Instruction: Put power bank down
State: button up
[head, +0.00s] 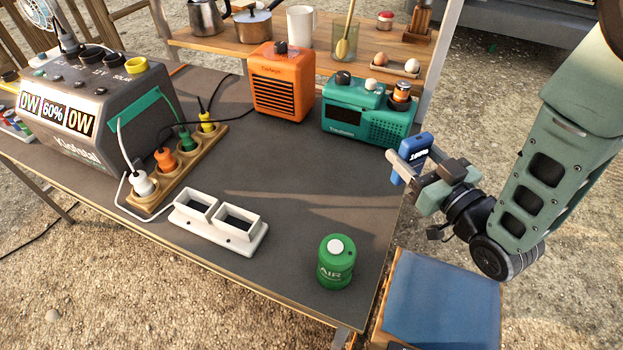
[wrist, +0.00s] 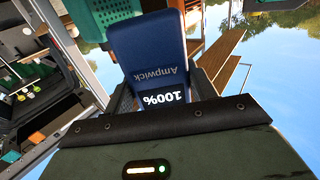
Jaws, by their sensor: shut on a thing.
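The power bank (head: 413,158) is a small blue block held upright in my gripper (head: 407,168), above the right edge of the dark table (head: 300,170). In the wrist view the power bank (wrist: 146,50) fills the space ahead of my gripper, with the word "Ampwick" and a "100%" display upside down. My gripper is shut on it. The power bank looks clear of the teal radio (head: 367,118) behind it in the head view.
A green air can (head: 335,262) stands at the front right of the table. A blue-topped box (head: 442,300) stands off its right corner. An orange heater (head: 282,85), a grey power station (head: 85,110) and a plug strip (head: 178,170) occupy the back and left. The table's middle is clear.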

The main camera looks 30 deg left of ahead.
jog(key=shift+s+a+r+n+g+y+b, duration=0.3)
jog(key=shift+a+r+g+y, duration=0.1)
jog(key=shift+r, duration=0.2)
jog(key=shift+s+a+r+n+g+y+b, duration=0.15)
jog(key=shift+s+a+r+n+g+y, duration=0.2)
jog(key=shift+r, duration=0.2)
jog(key=s+f+g+b, duration=0.1)
jog(key=f, duration=0.2)
jog(key=s+a+f+n+g+b, duration=0.1)
jog(key=f, duration=0.2)
jog(key=s+a+f+n+g+y+b, duration=0.1)
jog(key=f, duration=0.3)
jog(key=shift+g+b, duration=0.25)
jog(key=shift+b, duration=0.15)
jog(key=o, duration=1.2)
jog(key=shift+f, duration=0.1)
